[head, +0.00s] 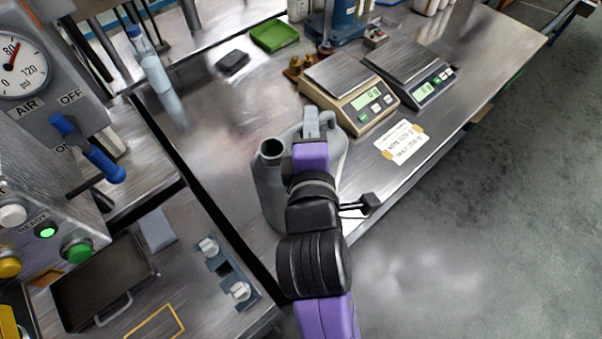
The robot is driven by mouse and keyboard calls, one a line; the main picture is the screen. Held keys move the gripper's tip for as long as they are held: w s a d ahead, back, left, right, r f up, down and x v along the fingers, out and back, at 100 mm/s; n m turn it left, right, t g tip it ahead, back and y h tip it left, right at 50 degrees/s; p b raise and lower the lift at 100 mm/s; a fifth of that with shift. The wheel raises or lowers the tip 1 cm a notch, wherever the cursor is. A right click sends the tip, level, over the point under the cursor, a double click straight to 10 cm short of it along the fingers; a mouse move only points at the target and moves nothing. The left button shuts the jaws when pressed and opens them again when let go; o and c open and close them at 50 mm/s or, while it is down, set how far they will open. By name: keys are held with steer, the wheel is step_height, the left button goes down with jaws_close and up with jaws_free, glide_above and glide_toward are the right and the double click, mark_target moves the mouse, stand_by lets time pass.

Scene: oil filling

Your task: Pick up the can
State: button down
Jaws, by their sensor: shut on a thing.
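The can (268,193) is a grey jug with a dark open mouth at its upper left and a handle along its top. It stands upright at the near edge of the steel table. My gripper (311,122) is over the can's top and shut on it, at the handle. My purple and black arm comes from below and covers the can's right and lower parts. I cannot tell whether the can's base touches the table.
Two scales (350,92) (411,70) and a paper note (401,141) are to the right. A green tray (274,35) and a black block (233,62) lie behind. A machine panel with a gauge (17,67) and blue lever (88,148) is left. Clear steel tabletop (215,125) lies left of the can.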

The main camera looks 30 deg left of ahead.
step_height(320, 180, up, 20)
stand_by(0.6)
stand_by(0.8)
